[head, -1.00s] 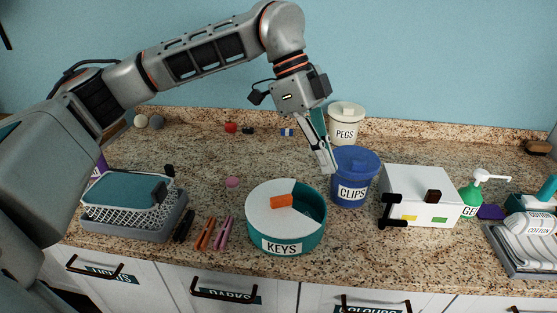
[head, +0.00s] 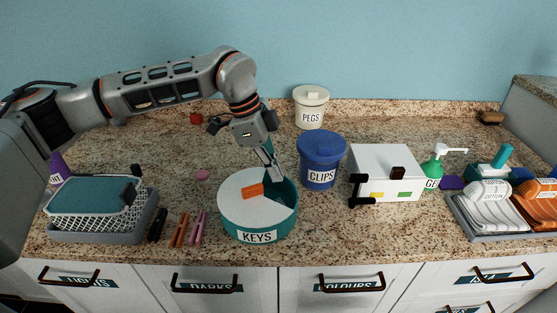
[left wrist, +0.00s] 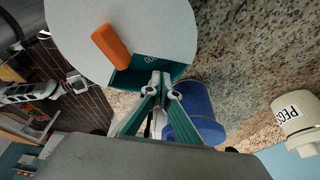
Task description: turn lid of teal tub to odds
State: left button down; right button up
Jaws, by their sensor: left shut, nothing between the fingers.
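The teal tub (head: 280,223) stands on the counter with a "KEYS" label on its front. Its round white lid (head: 242,207) has a wedge-shaped opening at the right and an orange knob (head: 252,190). My left gripper (head: 274,179) is shut and empty, its tips pointing down at the opening near the tub's back right. In the left wrist view the fingertips (left wrist: 161,80) are together beside the opening, right of the orange knob (left wrist: 112,46) on the lid (left wrist: 165,22). Small lettering shows inside the opening but is hard to read.
A blue "CLIPS" tub (head: 321,162) stands close right of the teal tub, with a white box (head: 385,165) beyond it. A "PEGS" tub (head: 311,107) is behind. Coloured pegs (head: 181,230) and a basket (head: 97,208) lie left. The counter behind the teal tub is mostly clear.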

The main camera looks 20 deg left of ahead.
aim_at(261, 177)
pick_arm(q)
jog(key=shift+s+a+r, duration=0.1)
jog(key=shift+s+a, duration=0.1)
jog(key=shift+a, duration=0.8)
jog(key=shift+a, duration=0.1)
jog(key=shift+s+a, duration=0.1)
jog(key=shift+a, duration=0.6)
